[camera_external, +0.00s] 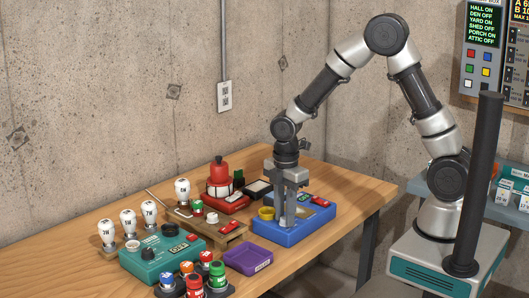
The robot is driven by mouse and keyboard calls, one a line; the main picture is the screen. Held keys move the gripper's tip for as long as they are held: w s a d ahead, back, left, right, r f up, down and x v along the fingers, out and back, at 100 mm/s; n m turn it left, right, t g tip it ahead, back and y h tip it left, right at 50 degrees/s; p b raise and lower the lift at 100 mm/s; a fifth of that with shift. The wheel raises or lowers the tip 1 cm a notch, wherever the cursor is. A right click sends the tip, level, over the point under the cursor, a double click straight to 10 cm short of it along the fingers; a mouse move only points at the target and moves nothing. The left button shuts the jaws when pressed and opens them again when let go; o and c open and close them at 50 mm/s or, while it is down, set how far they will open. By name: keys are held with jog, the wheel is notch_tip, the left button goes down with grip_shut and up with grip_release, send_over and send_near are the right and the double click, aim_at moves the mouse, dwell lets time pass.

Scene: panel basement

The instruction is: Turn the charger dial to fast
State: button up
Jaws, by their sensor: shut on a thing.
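My gripper (289,220) points straight down over a blue box (310,232) near the right part of the wooden bench. Its fingers are shut on a small part on top of this box, which looks to be the charger dial. The fingers hide the dial, so its pointer and setting cannot be seen. The box also bears a yellow round part (266,213) at its left, a small green display (303,197) behind the fingers and a red part (320,202) at the right.
Left of the blue box lie a purple tray (248,259) and a wooden board (218,232) with small parts. A red device (222,192) stands behind. A teal box (162,260), white bulbs (128,221) and coloured buttons (195,283) are farther left. The bench's right end (365,196) is clear.

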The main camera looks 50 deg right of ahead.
jog(key=m+b, duration=0.1)
jog(key=m, duration=0.5)
jog(key=shift+w, duration=0.1)
jog(key=m, duration=0.9)
jog(key=shift+d+r+m, duration=0.1)
jog(key=shift+m, duration=2.3)
jog(key=o, duration=0.8)
jog(key=shift+c, duration=0.2)
